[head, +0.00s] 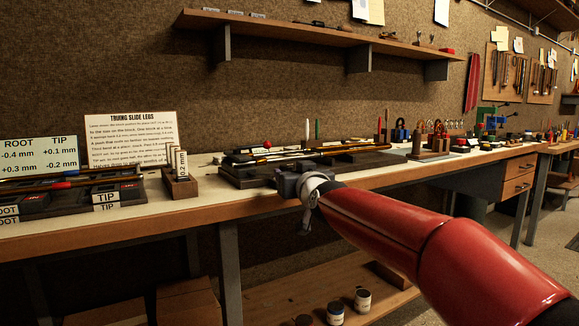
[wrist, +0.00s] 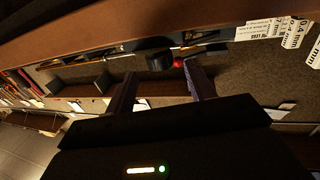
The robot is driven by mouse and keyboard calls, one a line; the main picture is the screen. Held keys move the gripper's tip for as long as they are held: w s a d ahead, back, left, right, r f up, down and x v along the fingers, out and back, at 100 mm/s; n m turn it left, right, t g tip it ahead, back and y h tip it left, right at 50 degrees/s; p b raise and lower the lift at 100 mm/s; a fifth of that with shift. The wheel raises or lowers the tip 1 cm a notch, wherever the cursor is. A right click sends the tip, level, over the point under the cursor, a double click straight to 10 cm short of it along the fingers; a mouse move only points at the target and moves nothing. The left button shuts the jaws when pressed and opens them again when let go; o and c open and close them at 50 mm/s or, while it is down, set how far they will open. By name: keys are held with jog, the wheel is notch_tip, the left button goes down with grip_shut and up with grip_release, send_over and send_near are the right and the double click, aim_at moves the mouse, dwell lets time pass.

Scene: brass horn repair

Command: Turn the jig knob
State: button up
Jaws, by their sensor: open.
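The jig (head: 240,174) is a dark, low base with rods along it, on the bench in the middle of the head view. A small red ball (head: 267,144) shows above it; it also shows in the wrist view (wrist: 179,62). Beside the red ball in the wrist view is a black, rounded knob-like piece (wrist: 159,61); I cannot tell for sure which is the jig knob. My gripper (wrist: 162,84) is open, with its two fingers apart and nothing seen between them. In the head view my gripper (head: 288,184) is at the jig's front edge and hides part of it.
A wooden block with upright gauges (head: 179,174) stands left of the jig. Farther left are a sign card (head: 130,138) and a dark tray (head: 70,202). A wall shelf (head: 300,30) runs above. Several tools stand along the bench to the right.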

aim_at(287, 169)
jog(key=shift+p+x, duration=1.5)
jog(key=shift+x, duration=1.55)
jog(key=shift+c, duration=0.2)
jog(key=c, duration=0.9)
jog(key=shift+f+b, duration=0.15)
jog(key=shift+b, duration=0.15)
jog(key=shift+d+f+b, duration=0.1)
jog(key=shift+b, duration=0.25)
